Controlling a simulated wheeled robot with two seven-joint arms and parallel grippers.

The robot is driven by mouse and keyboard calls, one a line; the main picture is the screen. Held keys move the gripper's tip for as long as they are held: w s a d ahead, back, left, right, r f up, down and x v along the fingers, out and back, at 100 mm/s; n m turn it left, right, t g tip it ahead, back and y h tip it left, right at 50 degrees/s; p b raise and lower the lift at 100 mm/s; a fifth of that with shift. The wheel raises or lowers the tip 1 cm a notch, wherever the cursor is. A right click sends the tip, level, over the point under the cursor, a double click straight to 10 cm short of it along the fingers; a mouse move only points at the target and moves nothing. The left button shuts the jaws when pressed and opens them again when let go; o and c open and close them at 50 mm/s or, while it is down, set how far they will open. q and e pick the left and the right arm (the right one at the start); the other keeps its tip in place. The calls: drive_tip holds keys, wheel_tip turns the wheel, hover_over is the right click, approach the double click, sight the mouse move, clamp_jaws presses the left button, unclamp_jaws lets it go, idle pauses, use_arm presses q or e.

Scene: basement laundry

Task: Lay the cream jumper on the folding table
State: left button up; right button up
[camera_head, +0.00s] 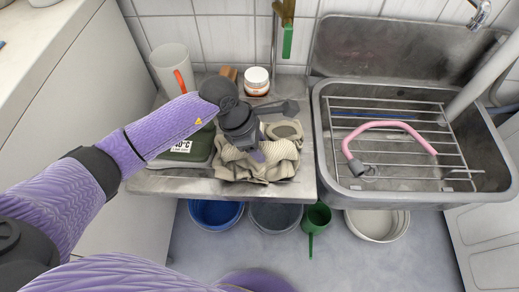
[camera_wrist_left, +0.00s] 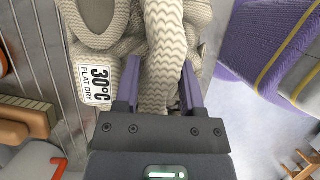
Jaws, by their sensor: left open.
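The cream jumper (camera_head: 258,160) lies crumpled on the metal draining board (camera_head: 225,190) left of the sink. It is chevron-knitted, and in the left wrist view the jumper (camera_wrist_left: 163,45) shows a white label (camera_wrist_left: 96,84) reading 30°C FLAT DRY. My left gripper (camera_head: 256,152) is low over the jumper in the head view. In the left wrist view the left gripper (camera_wrist_left: 161,88) is open, with one purple finger on each side of a raised jumper fold. My wrist hides part of the jumper in the head view. My right gripper is not in view. I cannot make out a folding table.
A dark green item (camera_head: 190,150) with a 40°C label lies left of the jumper. The sink (camera_head: 325,150) holds a wire rack and pink hose; buckets (camera_head: 275,217) stand below.

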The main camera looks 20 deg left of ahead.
use_arm(q)
clamp_jaws()
idle(0.5)
